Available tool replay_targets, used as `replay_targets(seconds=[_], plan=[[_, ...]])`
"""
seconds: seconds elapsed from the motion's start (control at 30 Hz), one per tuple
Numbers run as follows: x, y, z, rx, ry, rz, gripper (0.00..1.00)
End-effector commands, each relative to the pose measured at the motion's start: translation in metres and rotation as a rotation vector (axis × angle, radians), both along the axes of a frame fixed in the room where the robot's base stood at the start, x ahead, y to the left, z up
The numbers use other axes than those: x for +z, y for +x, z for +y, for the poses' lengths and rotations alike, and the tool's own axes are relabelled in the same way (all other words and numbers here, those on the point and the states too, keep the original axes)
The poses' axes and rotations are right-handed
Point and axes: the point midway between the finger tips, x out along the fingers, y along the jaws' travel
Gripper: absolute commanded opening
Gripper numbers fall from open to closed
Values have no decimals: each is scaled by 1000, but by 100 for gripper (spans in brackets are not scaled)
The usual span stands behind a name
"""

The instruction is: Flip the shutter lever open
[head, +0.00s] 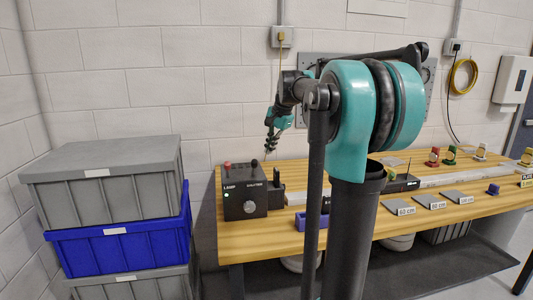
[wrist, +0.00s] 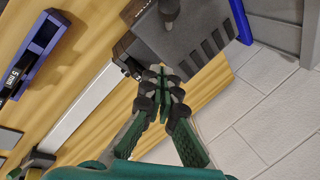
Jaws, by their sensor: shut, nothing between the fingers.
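The dark control box (head: 245,207), marked LAMP and SHUTTER, stands at the left end of the wooden bench. The shutter lever (head: 255,163) is a small black-knobbed stick on its top, by the SHUTTER label; its exact tilt is too small to tell.
A red knob (head: 227,165) stands on the box's left. A dark block (head: 276,188) is on its right, with a pale rail (head: 297,195) beyond. A blue holder (wrist: 40,48) lies on the bench. Stacked grey and blue crates (head: 120,240) stand left of the bench.

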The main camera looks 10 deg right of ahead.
Motion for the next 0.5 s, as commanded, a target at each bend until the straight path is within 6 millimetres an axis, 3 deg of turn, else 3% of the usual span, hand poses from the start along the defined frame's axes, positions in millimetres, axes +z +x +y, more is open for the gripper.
replay_targets(seconds=[0.3, 0.5], plan=[[60, -32, -13, -1, 0, 0, 0], [80, -42, -18, -1, 1, -1, 0]])
